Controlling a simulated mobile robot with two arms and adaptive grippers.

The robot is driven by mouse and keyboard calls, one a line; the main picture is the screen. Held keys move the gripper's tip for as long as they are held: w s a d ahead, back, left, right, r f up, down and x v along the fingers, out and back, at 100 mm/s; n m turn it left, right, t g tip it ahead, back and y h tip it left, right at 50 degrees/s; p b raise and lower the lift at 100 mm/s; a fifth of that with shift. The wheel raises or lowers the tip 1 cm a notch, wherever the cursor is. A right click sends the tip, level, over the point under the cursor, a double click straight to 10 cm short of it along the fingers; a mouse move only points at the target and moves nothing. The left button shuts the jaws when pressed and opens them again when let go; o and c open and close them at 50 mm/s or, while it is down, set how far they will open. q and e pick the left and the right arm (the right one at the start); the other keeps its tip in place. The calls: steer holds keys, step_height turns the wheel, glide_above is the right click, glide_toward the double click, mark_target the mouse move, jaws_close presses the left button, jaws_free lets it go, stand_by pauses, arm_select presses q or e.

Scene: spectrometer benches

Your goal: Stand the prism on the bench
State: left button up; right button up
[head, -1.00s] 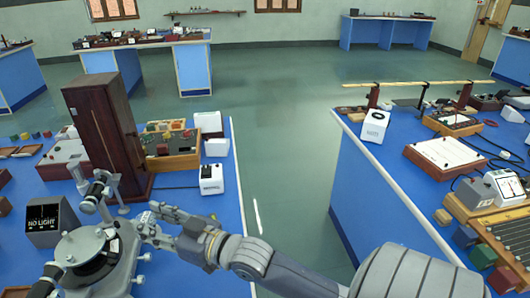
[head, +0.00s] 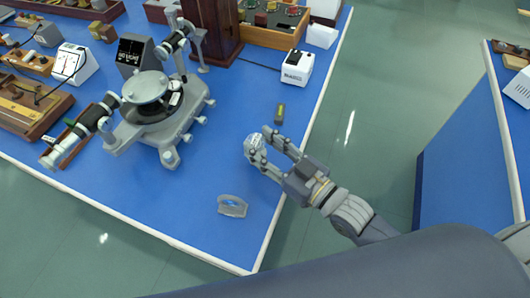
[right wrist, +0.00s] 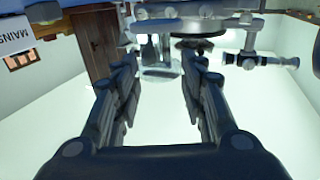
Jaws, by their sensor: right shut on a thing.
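My right gripper (head: 266,148) is over the right part of the blue bench, shut on the prism (head: 253,148), a clear glass piece at its fingertips. In the right wrist view the fingers (right wrist: 160,80) stand apart with the clear prism (right wrist: 160,72) between their tips. Its exact shape and tilt are hard to tell. I cannot tell whether it touches the bench (head: 190,215). The grey spectrometer (head: 165,115) stands to the left of the gripper. My left gripper is not in view.
A clear, curved glass piece (head: 232,206) is on the bench near the front edge. A small dark and yellow block (head: 280,112) lies behind my gripper. A white box (head: 298,67) and a wooden tray (head: 270,30) are farther back. Bare bench lies between the spectrometer and the front edge.

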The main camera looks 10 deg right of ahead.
step_height(320, 180, down, 3)
steer(key=shift+r, duration=0.2)
steer(key=shift+f, duration=0.3)
steer(key=o, duration=1.1)
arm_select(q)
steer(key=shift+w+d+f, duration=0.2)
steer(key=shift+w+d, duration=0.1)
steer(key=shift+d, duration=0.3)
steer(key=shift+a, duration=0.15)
